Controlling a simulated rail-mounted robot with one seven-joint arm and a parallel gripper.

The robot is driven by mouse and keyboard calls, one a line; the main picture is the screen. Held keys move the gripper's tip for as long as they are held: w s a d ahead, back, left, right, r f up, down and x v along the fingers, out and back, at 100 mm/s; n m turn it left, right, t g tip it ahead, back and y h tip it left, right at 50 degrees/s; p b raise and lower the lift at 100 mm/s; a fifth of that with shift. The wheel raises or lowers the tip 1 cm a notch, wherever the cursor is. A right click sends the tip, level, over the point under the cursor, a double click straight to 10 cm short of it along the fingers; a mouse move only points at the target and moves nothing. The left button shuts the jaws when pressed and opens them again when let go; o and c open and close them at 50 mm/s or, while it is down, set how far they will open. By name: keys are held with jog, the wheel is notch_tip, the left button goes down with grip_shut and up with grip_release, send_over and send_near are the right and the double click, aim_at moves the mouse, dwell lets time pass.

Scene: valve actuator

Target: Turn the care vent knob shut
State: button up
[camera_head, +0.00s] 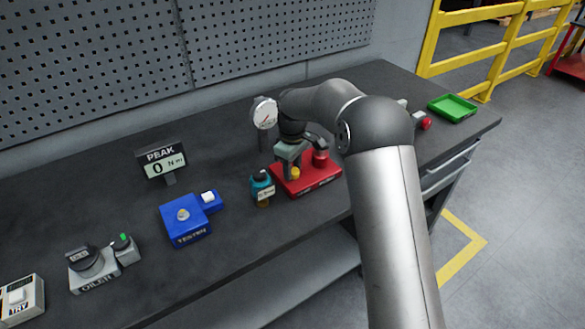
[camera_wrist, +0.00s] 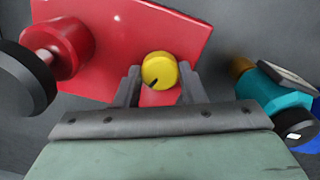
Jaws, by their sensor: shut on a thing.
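A yellow knob (camera_wrist: 159,69) with a short black mark sits on a red base (camera_wrist: 150,25) in the wrist view. The mark points to the lower left. My gripper (camera_wrist: 160,78) has one grey finger on each side of the knob and is shut on it. In the head view the yellow knob (camera_head: 296,173) shows just below my gripper (camera_head: 291,166), on the red base (camera_head: 312,184). The gripper and arm hide part of the base there.
A red cylinder with a black round end (camera_wrist: 65,47) rises left of the knob. A teal part (camera_wrist: 275,92) stands right of the base. A gauge (camera_head: 265,112), peak display reading 0 (camera_head: 162,163), blue tester (camera_head: 185,222), oiler (camera_head: 95,268) and green tray (camera_head: 452,107) share the bench.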

jog(key=shift+r+n, duration=0.1)
jog(key=shift+n, duration=2)
jog(key=o, duration=1)
notch_tip(320, 180, up, 17)
jog(key=shift+r+b, duration=0.15)
jog(key=shift+b, duration=0.3)
